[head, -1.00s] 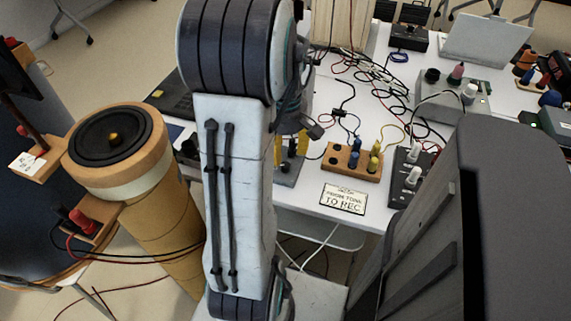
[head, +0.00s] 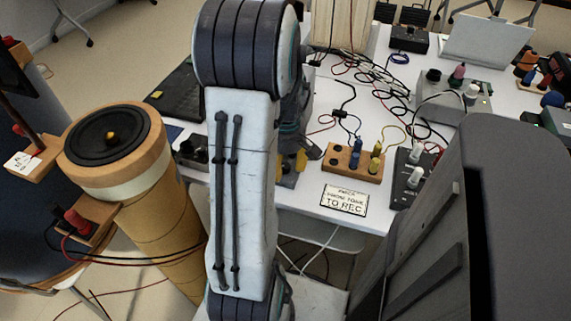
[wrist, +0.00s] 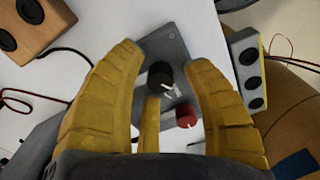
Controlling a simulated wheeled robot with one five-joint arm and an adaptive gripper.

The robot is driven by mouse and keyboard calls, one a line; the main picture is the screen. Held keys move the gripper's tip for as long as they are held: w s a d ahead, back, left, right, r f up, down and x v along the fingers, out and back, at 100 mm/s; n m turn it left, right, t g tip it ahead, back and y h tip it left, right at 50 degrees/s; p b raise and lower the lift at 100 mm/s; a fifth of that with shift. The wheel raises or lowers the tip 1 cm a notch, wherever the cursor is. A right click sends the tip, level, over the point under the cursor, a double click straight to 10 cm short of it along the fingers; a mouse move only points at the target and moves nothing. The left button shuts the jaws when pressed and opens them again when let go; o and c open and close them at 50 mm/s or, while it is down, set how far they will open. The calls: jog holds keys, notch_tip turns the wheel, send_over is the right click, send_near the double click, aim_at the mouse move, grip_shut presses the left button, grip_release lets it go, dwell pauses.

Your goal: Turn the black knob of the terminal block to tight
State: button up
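The terminal block (wrist: 168,44) is a dark grey plate on the white table, carrying a black knob (wrist: 160,75) and a red knob (wrist: 186,116). My gripper (wrist: 165,56) is open, with its yellow fingers spread either side of the black knob. A third finger shows below the knob. A gap shows between the knob and the side fingers; I cannot tell whether the third finger touches it. White marks lie by the black knob, too small to read. In the head view, my arm hides most of the block, and a yellow finger (head: 301,160) shows beside it.
A wooden block with blue and yellow plugs (head: 352,163) stands to the right, with a printed sign (head: 344,199) in front. Loose cables lie behind. A wooden column with a black speaker (head: 110,138) stands left. A grey socket box (wrist: 248,70) is right of the fingers.

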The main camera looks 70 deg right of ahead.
grip_shut()
dwell(0.3)
jog(key=m, duration=0.5)
dwell(0.4)
jog(key=shift+o, duration=0.6)
grip_release()
jog(key=shift+n, duration=0.4)
